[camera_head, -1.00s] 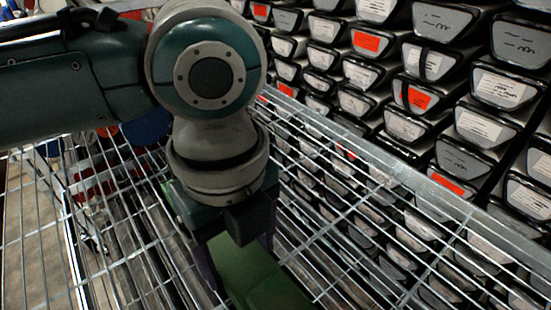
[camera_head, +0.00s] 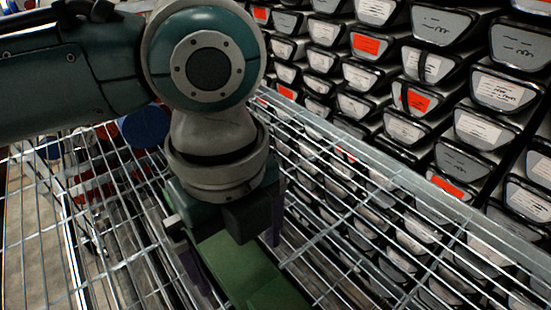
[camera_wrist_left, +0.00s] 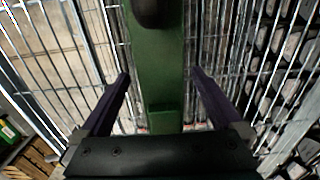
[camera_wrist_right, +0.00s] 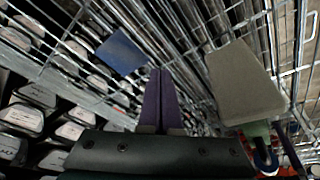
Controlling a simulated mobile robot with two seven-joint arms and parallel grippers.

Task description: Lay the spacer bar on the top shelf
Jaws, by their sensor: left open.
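The spacer bar is the long green bar (camera_head: 262,285) lying on the wire top shelf (camera_head: 345,205). In the left wrist view the bar (camera_wrist_left: 156,55) runs lengthwise between my fingers. My left gripper (camera_head: 235,250) is open over the bar, one purple finger on each side. In the left wrist view the fingers of this gripper (camera_wrist_left: 158,78) stand apart from the bar with gaps on both sides. My right gripper (camera_wrist_right: 160,75) shows only in the right wrist view; its two purple fingers are together with nothing visible between them.
Stacked grey-faced core boxes (camera_head: 405,130), some with red labels, fill the right beyond the shelf's edge rail. A blue round object (camera_head: 145,127) shows behind my left arm. In the right wrist view a grey block (camera_wrist_right: 245,85) and a blue square (camera_wrist_right: 122,52) are near wire mesh.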

